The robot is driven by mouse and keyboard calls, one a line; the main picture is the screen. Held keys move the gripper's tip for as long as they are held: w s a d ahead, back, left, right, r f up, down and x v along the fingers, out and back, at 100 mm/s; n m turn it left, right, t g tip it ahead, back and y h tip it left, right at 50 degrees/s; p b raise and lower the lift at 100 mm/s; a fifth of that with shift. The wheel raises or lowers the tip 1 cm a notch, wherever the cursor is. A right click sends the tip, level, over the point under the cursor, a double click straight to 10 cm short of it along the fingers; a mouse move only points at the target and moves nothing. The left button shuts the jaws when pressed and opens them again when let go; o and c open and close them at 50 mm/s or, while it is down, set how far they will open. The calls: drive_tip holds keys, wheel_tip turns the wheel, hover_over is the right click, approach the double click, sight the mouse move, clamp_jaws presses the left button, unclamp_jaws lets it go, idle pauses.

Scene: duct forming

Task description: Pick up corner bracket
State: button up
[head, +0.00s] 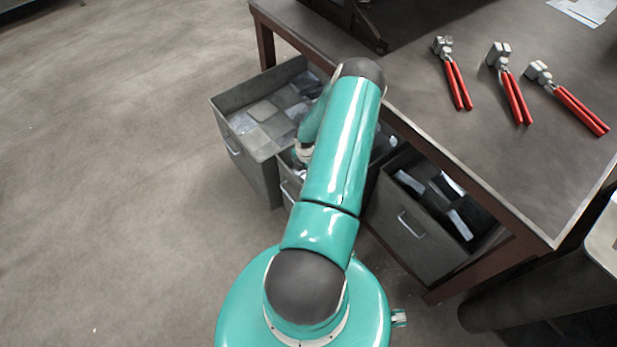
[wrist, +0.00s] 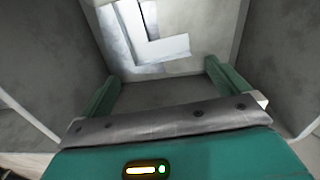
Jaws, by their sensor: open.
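A pale, L-shaped corner bracket (wrist: 150,50) lies flat on the floor of a grey drawer in the wrist view, beyond my fingertips. Other pale metal pieces lie against or under it; their exact outlines are hard to tell. My gripper (wrist: 161,74) is open and empty, its two green fingers spread inside the drawer, apart from the bracket. In the head view my arm reaches down into the middle drawer (head: 291,181) under the bench. My own arm hides the bracket and most of my gripper there.
The grey drawer walls (wrist: 275,60) rise close on both sides of my fingers. The left drawer (head: 262,138) holds flat square plates, and the right drawer (head: 412,232) holds pale pieces. Several red-handled pliers (head: 514,97) lie on the bench top (head: 440,130). The floor at left is clear.

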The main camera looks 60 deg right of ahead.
drive_tip(key=f, duration=0.5)
drive_tip(key=shift+s+a, duration=0.1)
drive_tip(key=shift+a, duration=0.1)
drive_tip(key=shift+c, duration=0.4)
drive_tip(key=c, duration=0.8)
drive_tip(key=shift+r, duration=0.1)
drive_tip(key=shift+c, duration=0.2)
